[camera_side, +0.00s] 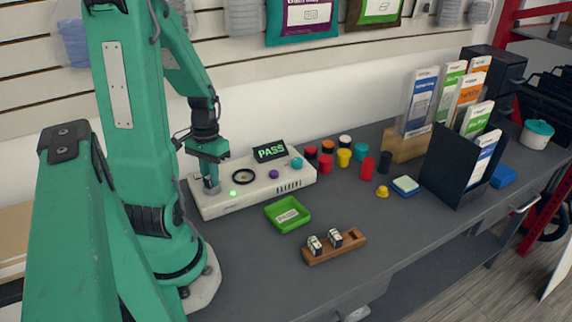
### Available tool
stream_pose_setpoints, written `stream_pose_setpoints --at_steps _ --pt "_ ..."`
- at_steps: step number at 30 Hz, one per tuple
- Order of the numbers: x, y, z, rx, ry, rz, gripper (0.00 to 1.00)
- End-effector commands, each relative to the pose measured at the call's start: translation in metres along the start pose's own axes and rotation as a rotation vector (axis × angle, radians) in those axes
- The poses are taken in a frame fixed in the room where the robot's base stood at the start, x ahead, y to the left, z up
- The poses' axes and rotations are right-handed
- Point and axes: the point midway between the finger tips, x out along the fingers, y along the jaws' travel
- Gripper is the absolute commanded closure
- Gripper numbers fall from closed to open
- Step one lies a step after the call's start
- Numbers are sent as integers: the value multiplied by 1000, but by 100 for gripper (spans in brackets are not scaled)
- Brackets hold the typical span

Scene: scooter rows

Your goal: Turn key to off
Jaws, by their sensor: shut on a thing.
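A white control box (218,203) lies on the dark bench below the wall. It carries a black ring (243,177), a lit green light (233,193), a purple knob (273,174), a teal knob (297,163) and a small screen reading PASS (270,151). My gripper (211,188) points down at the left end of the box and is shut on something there. The key itself is hidden by the gripper or too small to make out, so its position cannot be told.
A green tray (288,214) and a wooden block with two small pieces (334,246) lie in front of the box. Several coloured caps (344,157) stand to its right. A dark holder with booklets (455,168) stands farther right. The front right bench is clear.

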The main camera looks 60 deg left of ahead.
Motion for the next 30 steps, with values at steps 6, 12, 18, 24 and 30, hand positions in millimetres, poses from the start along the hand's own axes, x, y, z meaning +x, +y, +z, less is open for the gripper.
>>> stream_pose_setpoints --at_steps 6,12,18,24,30 --pt "0 1 0 2 -2 1 96" --pt "0 1 1 3 -3 1 96" --pt "0 1 1 -31 -3 1 97" --pt "0 1 1 -161 -2 0 97" --pt "0 1 1 -276 2 -1 97"
